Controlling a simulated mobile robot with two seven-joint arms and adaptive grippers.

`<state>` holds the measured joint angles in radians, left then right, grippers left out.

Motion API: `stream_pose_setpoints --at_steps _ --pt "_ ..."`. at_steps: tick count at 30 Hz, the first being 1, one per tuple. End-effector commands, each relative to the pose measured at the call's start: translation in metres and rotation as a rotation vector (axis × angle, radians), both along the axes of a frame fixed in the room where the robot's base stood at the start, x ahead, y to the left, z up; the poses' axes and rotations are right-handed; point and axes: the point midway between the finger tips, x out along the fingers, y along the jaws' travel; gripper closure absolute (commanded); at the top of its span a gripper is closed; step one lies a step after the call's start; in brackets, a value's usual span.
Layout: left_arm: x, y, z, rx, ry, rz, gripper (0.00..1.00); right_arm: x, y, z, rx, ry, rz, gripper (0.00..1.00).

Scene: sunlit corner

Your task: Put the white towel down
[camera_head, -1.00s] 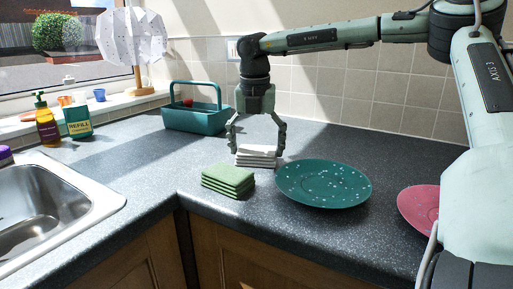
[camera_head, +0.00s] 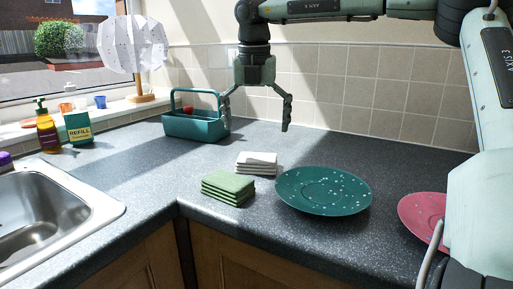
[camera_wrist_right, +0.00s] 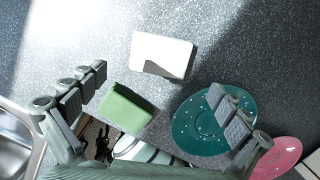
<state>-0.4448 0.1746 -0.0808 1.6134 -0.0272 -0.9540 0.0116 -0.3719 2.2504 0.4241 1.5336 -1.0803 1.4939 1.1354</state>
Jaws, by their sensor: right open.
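The white towel (camera_head: 257,162) lies folded on the dark speckled worktop, just behind the folded green towel (camera_head: 228,187). In the right wrist view the white towel (camera_wrist_right: 161,55) lies flat beyond the fingertips, with the green towel (camera_wrist_right: 127,107) nearer. My right gripper (camera_head: 256,126) is open and empty, raised above and behind the white towel and apart from it. Its spread fingers also show in the right wrist view (camera_wrist_right: 168,93). My left gripper is not in view.
A teal speckled plate (camera_head: 323,191) lies right of the towels, and a pink plate (camera_head: 424,213) lies farther right, partly hidden by my arm. A teal caddy (camera_head: 194,125) stands behind left. The sink (camera_head: 60,205) is at the left. Worktop behind the teal plate is clear.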

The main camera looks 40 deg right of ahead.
Motion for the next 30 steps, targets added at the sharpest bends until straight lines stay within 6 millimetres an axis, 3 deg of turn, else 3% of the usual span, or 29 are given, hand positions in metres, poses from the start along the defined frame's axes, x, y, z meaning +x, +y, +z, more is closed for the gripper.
stream_pose_setpoints --at_steps 6,12,23,30 --pt "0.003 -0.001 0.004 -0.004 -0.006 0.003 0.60 -0.003 0.004 0.035 -0.002 -0.001 0.000 0.00" --pt "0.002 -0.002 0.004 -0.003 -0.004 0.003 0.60 -0.004 0.005 0.045 0.000 0.000 0.002 0.00" --pt "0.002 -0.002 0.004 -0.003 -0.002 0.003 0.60 -0.004 0.005 0.042 0.001 0.001 0.001 0.00" --pt "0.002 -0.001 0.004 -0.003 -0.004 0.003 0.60 -0.002 0.002 0.011 0.003 0.004 0.002 0.00"
